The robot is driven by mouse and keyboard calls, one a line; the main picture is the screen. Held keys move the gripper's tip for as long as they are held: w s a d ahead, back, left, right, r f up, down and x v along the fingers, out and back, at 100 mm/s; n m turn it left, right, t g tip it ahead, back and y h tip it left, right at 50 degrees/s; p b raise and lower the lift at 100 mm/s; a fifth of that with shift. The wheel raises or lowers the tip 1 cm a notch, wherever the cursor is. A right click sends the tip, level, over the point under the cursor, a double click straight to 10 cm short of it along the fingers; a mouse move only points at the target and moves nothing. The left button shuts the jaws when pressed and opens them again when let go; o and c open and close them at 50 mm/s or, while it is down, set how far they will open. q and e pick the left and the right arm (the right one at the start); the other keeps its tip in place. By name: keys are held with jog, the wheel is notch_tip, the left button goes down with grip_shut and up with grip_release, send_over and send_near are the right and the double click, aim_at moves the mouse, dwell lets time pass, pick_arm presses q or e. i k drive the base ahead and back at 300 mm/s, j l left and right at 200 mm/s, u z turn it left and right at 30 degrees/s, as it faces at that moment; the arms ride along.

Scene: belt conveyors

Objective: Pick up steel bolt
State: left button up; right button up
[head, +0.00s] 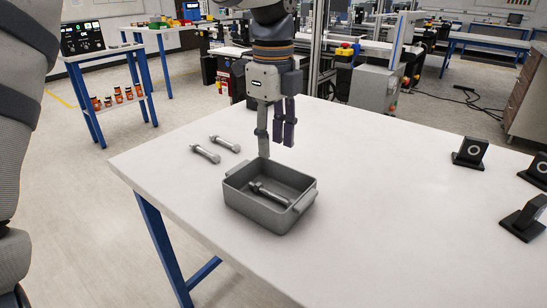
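Two grey steel bolts lie on the white table (400,215), left of the bin: a nearer one (206,154) and a farther one (226,144). Another steel bolt (270,195) lies inside a grey rectangular bin (258,214) with side handles. My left gripper (277,150) points down above the table, over the far side of the bin. Its fingers are apart and nothing shows between them. It is to the right of the two loose bolts, not touching them. My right gripper is not in view.
Several black stands with ring marks, one of them here (470,152), are at the table's right. The table is clear between them and the bin. A blue-legged bench (105,52) and conveyor machinery (375,88) stand beyond the table.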

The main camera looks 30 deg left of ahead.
aim_at(217, 158)
jog(key=k, duration=1)
